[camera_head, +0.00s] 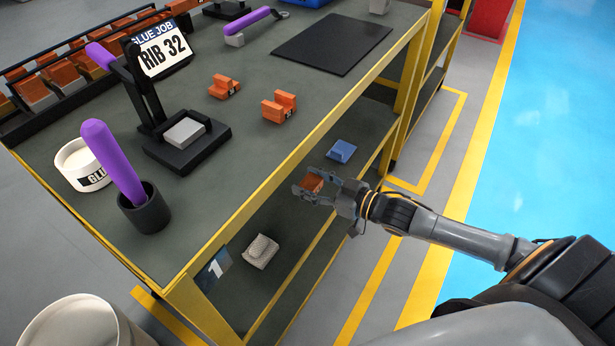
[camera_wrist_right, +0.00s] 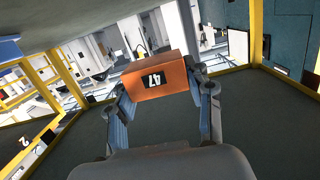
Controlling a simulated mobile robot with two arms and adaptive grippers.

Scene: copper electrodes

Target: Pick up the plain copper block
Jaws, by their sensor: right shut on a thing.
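My right gripper (camera_head: 318,188) is shut on a copper block (camera_head: 312,182) and holds it in front of the bench's yellow edge, over the lower shelf. In the right wrist view the copper block (camera_wrist_right: 157,78) sits between the fingertips of the right gripper (camera_wrist_right: 160,85). Its near face carries a dark label with white marks that look like 47. Two other copper pieces, one on the left (camera_head: 224,87) and one on the right (camera_head: 279,106), lie on the bench top; both have a stepped shape. My left gripper is not in view.
A rack of copper pieces (camera_head: 50,75) stands at the back left. The lower shelf holds a grey item (camera_head: 261,251) and a blue item (camera_head: 341,151).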

